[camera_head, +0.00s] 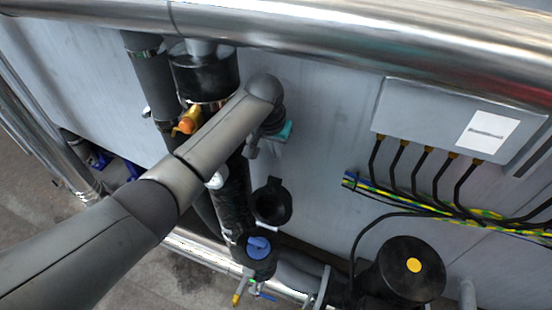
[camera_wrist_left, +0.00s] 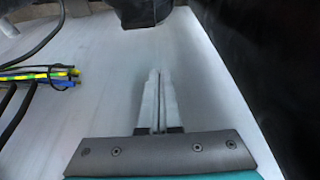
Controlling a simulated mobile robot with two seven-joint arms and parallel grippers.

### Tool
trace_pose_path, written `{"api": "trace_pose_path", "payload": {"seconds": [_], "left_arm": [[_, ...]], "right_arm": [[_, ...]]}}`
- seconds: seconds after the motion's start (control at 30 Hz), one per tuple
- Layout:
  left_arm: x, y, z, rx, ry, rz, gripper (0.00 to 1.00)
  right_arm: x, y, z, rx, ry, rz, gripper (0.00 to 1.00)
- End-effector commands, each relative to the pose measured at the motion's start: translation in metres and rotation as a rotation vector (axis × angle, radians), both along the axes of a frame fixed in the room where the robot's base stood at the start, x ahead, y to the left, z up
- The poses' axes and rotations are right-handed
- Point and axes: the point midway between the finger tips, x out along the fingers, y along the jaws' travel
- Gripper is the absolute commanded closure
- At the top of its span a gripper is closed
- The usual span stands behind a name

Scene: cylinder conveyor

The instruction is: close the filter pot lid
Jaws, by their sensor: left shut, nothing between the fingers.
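The filter pot lid (camera_head: 271,203) is a black round cap standing open, its hollow side facing out. Below and left of it is the filter pot (camera_head: 258,262), dark, with a blue piece (camera_head: 259,245) in its top. My left gripper (camera_head: 252,151) is above the lid and apart from it, partly hidden behind my own arm. In the left wrist view its two thin fingers (camera_wrist_left: 159,72) are together with nothing between them. A dark part (camera_wrist_left: 145,12), probably the lid, shows beyond the fingertips at the top edge. My right gripper is in neither view.
A black pipe (camera_head: 232,205) runs down left of the lid. An orange-yellow fitting (camera_head: 187,121) is up left. A grey box (camera_head: 430,117) with cables hangs on the right. A black round cap with a yellow dot (camera_head: 400,270) is lower right. Bare wall (camera_head: 330,180) lies right of the lid.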

Motion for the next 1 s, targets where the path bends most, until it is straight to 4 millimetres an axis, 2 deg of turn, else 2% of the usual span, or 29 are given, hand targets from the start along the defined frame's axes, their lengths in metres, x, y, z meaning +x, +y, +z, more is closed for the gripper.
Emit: {"api": "trace_pose_path", "payload": {"seconds": [0.23, 0.33, 0.67, 0.87, 0.9, 1.0], "left_arm": [[0.005, -0.003, -0.026, 0.001, 0.004, -0.001, 1.00], [0.009, -0.004, -0.039, 0.000, 0.005, -0.001, 1.00], [0.020, -0.008, -0.077, -0.001, 0.005, -0.003, 1.00], [0.025, -0.010, -0.098, 0.001, 0.003, -0.002, 1.00], [0.021, -0.008, -0.092, 0.000, 0.003, -0.003, 1.00], [0.014, -0.005, -0.087, 0.000, 0.002, -0.003, 1.00]], "right_arm": [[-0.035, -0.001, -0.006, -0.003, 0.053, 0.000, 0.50], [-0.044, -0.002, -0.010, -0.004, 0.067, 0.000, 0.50], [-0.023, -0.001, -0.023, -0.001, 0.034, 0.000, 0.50], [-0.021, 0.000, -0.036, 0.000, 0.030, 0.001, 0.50], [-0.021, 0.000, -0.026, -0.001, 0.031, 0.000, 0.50], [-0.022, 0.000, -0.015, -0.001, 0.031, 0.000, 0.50]]}}
